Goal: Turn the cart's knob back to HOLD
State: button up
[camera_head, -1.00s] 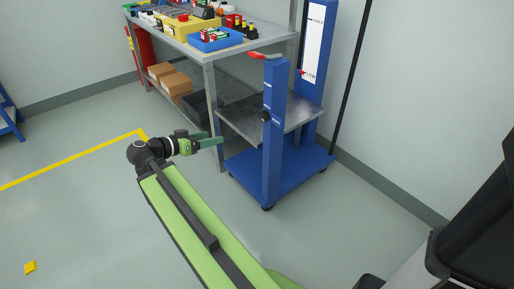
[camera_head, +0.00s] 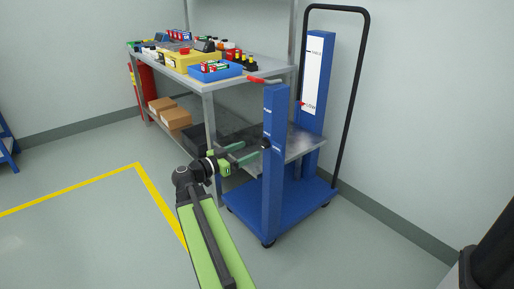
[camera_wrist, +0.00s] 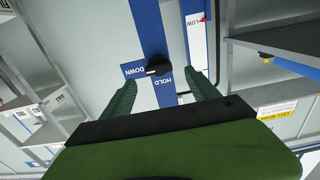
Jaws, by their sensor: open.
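The blue cart (camera_head: 275,215) stands beside the workbench. Its black knob (camera_head: 266,143) is on the face of the front blue post. In the wrist view the knob (camera_wrist: 157,66) sits between the fingers in the picture, with upside-down labels DOWN on its left and HOLD below it. Its pale mark seems to point left, towards DOWN. My gripper (camera_head: 250,151) is open and empty, its green fingers directed at the knob from the left. In the wrist view my gripper (camera_wrist: 160,82) has a finger on each side of the knob, apparently short of it.
A red lever (camera_head: 264,80) tops the front post. The cart's grey platform (camera_head: 300,147) sits low, and a red marker is at LOW on the white scale (camera_head: 313,75). The workbench (camera_head: 215,83) holds a blue tray and yellow case. Open floor lies left.

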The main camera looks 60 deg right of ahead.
aim_at(260, 145)
jog(key=x, duration=0.6)
jog(key=shift+d, duration=0.15)
